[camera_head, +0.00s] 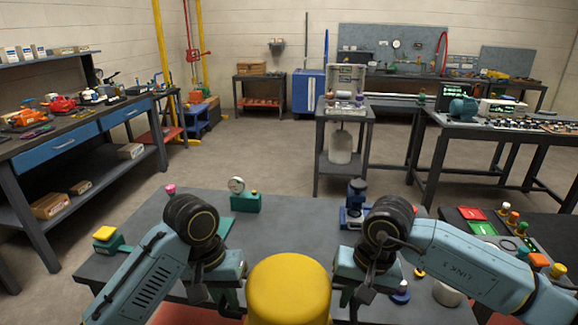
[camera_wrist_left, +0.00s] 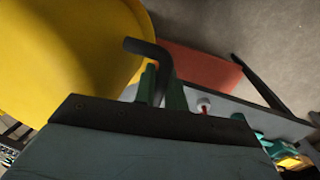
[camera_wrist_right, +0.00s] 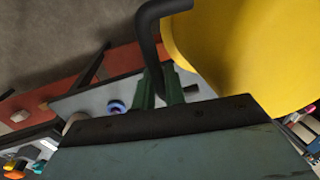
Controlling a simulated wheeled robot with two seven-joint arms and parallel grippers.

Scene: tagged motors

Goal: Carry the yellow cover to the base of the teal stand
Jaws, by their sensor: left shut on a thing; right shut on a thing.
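The yellow cover (camera_head: 289,290) is a large rounded dome at the bottom middle of the head view, between my two grippers. It fills the upper left of the left wrist view (camera_wrist_left: 60,60) and the upper right of the right wrist view (camera_wrist_right: 255,50). My left gripper (camera_wrist_left: 163,88) is shut on a bent black handle at the cover's side. My right gripper (camera_wrist_right: 160,88) is shut on the matching black handle at its other side. The cover's lower part is hidden. Several teal-green pieces show, and I cannot tell which is the teal stand.
The grey table (camera_head: 285,225) before me bears a dial gauge on a green base (camera_head: 245,203), a blue device (camera_head: 355,205) and a yellow-topped teal piece (camera_head: 108,240). A small cart (camera_head: 343,135) stands beyond. Workbenches line the left and back right. Open floor lies between them.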

